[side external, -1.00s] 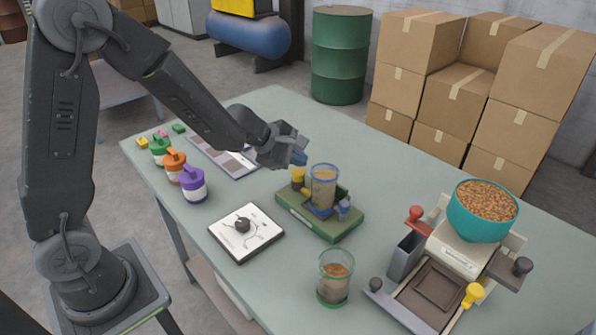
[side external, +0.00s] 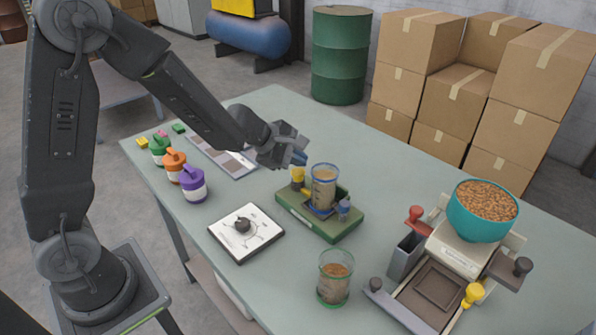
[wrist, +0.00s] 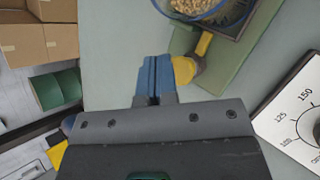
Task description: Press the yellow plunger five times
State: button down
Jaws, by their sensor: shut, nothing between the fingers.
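The yellow plunger (side external: 297,174) stands upright at the back left of a green base (side external: 330,228), beside a blue-rimmed clear cup (side external: 323,190) of brown contents. My gripper (side external: 298,158) is shut and empty, its blue fingertips just above the plunger's top in the side view. In the wrist view the closed blue fingers (wrist: 155,76) lie immediately left of the yellow plunger (wrist: 184,68) and overlap its edge. I cannot tell whether they touch it. A short yellow piece (wrist: 203,43) lies between the plunger and the cup.
A white dial plate (side external: 246,245) is in front of the base. A second clear cup (side external: 335,280) stands at the front. A machine with a teal bowl (side external: 482,212) is at right. Purple (side external: 193,186), orange and green jars stand at left. The table behind the base is clear.

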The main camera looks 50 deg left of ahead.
aim_at(298, 173)
dwell(0.4)
jog(key=shift+f, duration=0.4)
jog(key=shift+f, duration=0.75)
dwell(0.9)
jog(key=shift+r, duration=1.15)
jog(key=shift+r, duration=0.1)
jog(key=shift+r, duration=2.4)
jog(key=shift+r, duration=0.1)
dwell(0.3)
